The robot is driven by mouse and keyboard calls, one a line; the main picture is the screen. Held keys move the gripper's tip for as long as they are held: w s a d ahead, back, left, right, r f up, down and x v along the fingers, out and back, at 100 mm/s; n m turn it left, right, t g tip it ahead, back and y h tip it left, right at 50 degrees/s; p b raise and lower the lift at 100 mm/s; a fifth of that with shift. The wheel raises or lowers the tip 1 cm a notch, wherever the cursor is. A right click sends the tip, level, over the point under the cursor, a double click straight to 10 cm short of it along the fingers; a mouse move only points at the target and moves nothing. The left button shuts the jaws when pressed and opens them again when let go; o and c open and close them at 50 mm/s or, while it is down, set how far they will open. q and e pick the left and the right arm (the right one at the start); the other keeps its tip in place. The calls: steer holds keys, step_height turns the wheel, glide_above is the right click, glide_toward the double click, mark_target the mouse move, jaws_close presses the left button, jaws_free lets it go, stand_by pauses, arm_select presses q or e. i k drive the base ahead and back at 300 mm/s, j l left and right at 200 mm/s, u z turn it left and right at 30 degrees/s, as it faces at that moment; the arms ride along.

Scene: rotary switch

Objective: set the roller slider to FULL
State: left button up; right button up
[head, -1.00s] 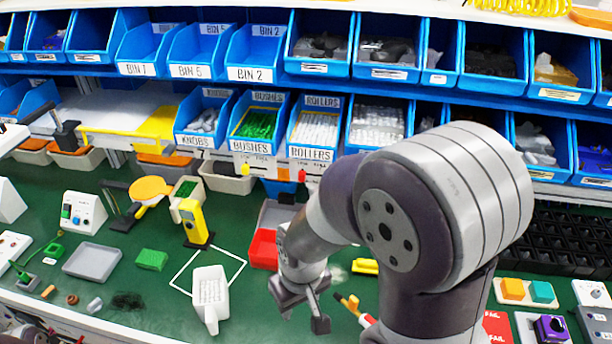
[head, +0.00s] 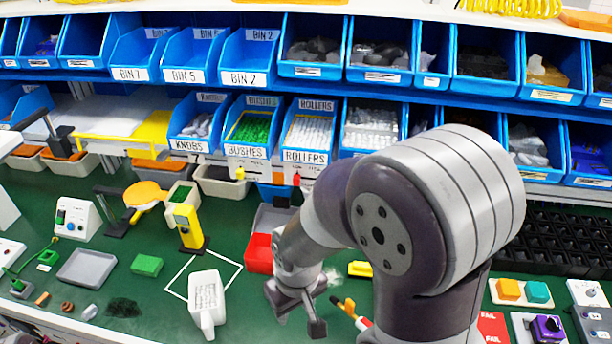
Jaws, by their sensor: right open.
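Under the ROLLERS bin (head: 305,156) a small red slider knob (head: 296,179) sits on a pale strip on the shelf front. A yellow slider knob (head: 240,173) sits on the strip under the BUSHES bin (head: 247,151). The strip's lettering is too small to read, so I cannot tell the sliders' settings. My right gripper (head: 298,308) is open and empty, pointing down over the green bench, below and well apart from the red knob. My right arm covers the area just right of the strip. My left gripper is not in view.
A white scoop-like container (head: 207,300) lies at a white outlined square. A yellow device (head: 187,228) stands behind it. Blue bins line the shelves above. The green bench (head: 130,235) has some free patches.

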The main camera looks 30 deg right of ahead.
mark_target(296, 178)
steer(key=i+j+z, duration=0.15)
steer(key=z, duration=0.25)
steer(key=i+j+z, duration=0.15)
steer(key=j+z, duration=0.25)
steer(key=l, duration=0.1)
